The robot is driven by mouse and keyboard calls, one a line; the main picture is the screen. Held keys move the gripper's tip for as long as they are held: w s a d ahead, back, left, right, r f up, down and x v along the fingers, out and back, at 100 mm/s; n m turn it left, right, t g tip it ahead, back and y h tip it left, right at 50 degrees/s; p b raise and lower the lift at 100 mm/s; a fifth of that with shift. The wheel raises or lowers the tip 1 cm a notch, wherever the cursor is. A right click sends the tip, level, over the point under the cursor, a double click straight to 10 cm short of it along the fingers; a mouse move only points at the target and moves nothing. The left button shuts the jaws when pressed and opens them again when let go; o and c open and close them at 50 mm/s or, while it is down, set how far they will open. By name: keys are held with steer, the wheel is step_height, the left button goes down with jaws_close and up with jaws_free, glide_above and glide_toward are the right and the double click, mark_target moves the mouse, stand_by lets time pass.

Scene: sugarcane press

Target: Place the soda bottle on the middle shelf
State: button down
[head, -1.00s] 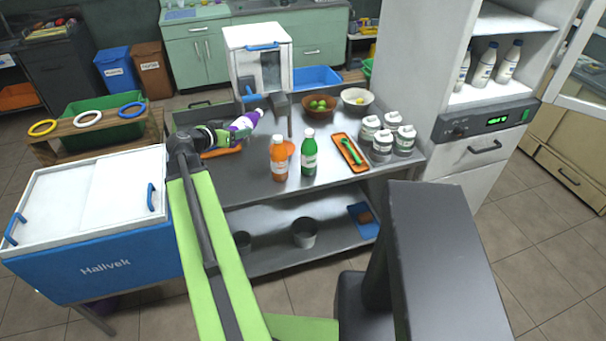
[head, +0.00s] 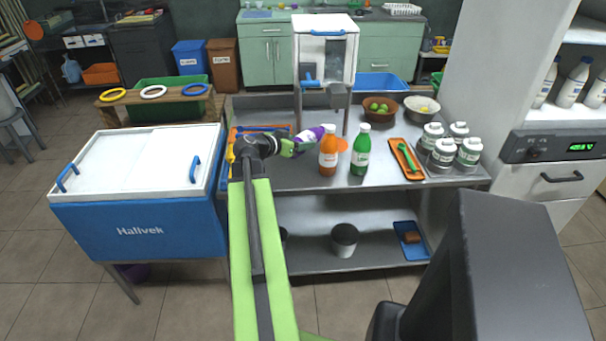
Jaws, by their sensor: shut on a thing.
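A purple bottle with a white label (head: 313,136) is held tilted over the left part of the steel counter (head: 280,180). My gripper (head: 295,145) is shut on it, at its left end. An orange bottle (head: 328,152) and a green bottle (head: 360,150) stand upright just right of it. Which bottle the task calls the soda bottle cannot be told from labels here. A white cabinet at the right has a shelf (head: 565,113) bearing white bottles; its upper part is cut off.
A white-lidded blue cooler (head: 140,235) is left of my arm. A white box-shaped machine (head: 326,50), bowls (head: 422,110), white jars (head: 443,153) and an orange tray (head: 407,160) occupy the counter.

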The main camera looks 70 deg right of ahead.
step_height(320, 180, down, 8)
steer(key=b, duration=0.6)
steer(key=shift+r, duration=0.25)
steer(key=shift+f, duration=0.15)
steer(key=shift+c, duration=2.4)
jaws_free()
